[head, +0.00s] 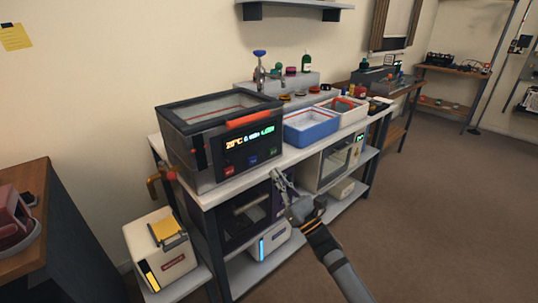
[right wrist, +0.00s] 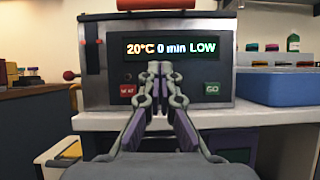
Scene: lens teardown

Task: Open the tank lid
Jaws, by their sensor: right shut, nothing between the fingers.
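The tank (head: 228,138) is a dark and grey box with a lit display at the left end of the white bench. Its lid (head: 216,105) has a pale window and lies closed on top, with an orange handle (head: 249,118) along the front edge. In the right wrist view the tank front (right wrist: 110,88) faces me, its display reads 20°C, 0 min, LOW, and the handle (right wrist: 158,4) is cut by the top edge. My right gripper (head: 277,174) is shut and empty, in front of and below the tank front; it also shows in the right wrist view (right wrist: 160,68). My left gripper is not in view.
A blue tray (head: 311,126) and a white tray (head: 341,111) stand on the bench (head: 285,158) right of the tank. A yellow-topped white box (head: 160,250) stands low at left. Open floor (head: 430,220) lies to the right.

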